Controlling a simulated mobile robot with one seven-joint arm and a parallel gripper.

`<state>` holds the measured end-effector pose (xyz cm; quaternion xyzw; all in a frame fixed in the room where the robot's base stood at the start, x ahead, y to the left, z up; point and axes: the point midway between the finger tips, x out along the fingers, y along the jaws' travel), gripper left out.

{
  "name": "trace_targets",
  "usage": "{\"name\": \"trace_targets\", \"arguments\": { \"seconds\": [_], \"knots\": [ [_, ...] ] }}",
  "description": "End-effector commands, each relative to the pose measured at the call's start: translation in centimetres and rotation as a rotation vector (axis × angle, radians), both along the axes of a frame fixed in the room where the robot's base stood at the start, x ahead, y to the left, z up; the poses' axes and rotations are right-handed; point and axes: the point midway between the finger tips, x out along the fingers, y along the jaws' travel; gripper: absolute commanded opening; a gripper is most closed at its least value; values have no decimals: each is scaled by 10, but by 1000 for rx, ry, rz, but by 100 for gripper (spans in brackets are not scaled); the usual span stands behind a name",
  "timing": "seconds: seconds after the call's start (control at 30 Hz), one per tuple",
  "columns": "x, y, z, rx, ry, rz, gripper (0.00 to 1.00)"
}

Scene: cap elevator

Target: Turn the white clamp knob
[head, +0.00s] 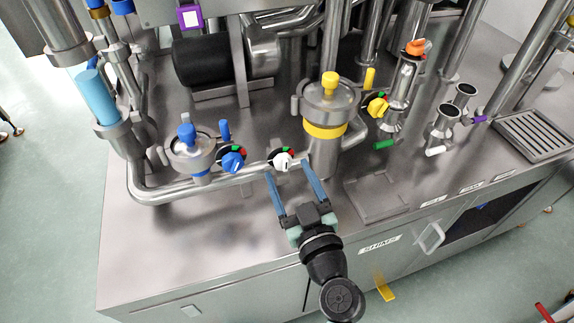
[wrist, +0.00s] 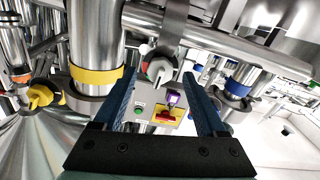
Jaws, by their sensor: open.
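The white clamp knob (head: 283,162) sits on a round dial with red and green marks, on the pipe between the blue-lidded and yellow-banded vessels. The wrist view also shows my gripper (wrist: 160,78) open, with a gap on each side of the knob. I cannot tell whether the fingertips reach past the knob's front.
A blue knob (head: 233,162) is close on the left, and a yellow-banded vessel (head: 325,125) stands close on the right. A yellow knob (head: 378,107) is farther right. A steel pipe (head: 160,192) runs along the front. The steel deck (head: 190,240) at front left is clear.

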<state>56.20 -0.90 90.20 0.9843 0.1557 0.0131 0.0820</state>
Motion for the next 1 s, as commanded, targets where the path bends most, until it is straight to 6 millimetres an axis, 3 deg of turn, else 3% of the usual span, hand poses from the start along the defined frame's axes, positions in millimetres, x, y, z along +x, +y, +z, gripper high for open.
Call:
{"name": "trace_targets", "arguments": {
  "seconds": [0.2, 0.47, 0.9, 1.0],
  "knots": [
    [15, 5, 0, 0, 0, 1, 74],
    [16, 5, 0, 0, 0, 1, 74],
    [15, 5, 0, 0, 0, 1, 0],
    [15, 5, 0, 1, 0, 1, 0]
  ]
}}
